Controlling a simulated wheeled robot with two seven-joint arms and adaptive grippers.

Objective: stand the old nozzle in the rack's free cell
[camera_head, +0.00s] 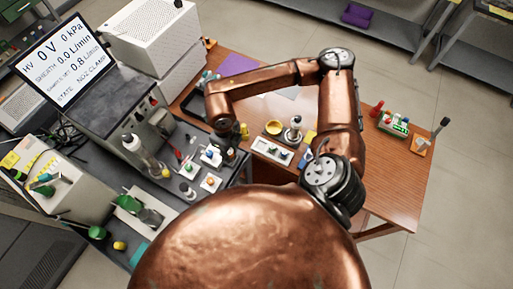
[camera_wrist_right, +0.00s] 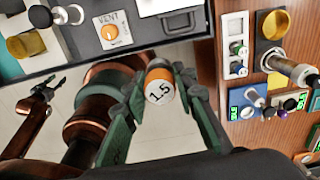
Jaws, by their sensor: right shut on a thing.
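My right gripper (camera_wrist_right: 158,82) is shut on a small capped cylinder, the old nozzle (camera_wrist_right: 160,88), orange on the side with a white end marked "1.5". In the head view my right gripper (camera_head: 230,155) hangs over the right edge of the dark bench, and I cannot make out the nozzle there. The white rack (camera_wrist_right: 225,72) lies to the right of the gripper, apart from it. Its top cell looks empty; the lower ones hold small green-and-grey pieces. The rack (camera_head: 258,152) also shows on the wooden desk. A gripper at the left of the wrist view looks like my left (camera_wrist_right: 45,90); its opening is unclear.
A gold dish (camera_wrist_right: 274,24) and a metal-topped post (camera_wrist_right: 296,70) stand beside the rack. Small boxes with green displays (camera_wrist_right: 246,102) lie below it.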

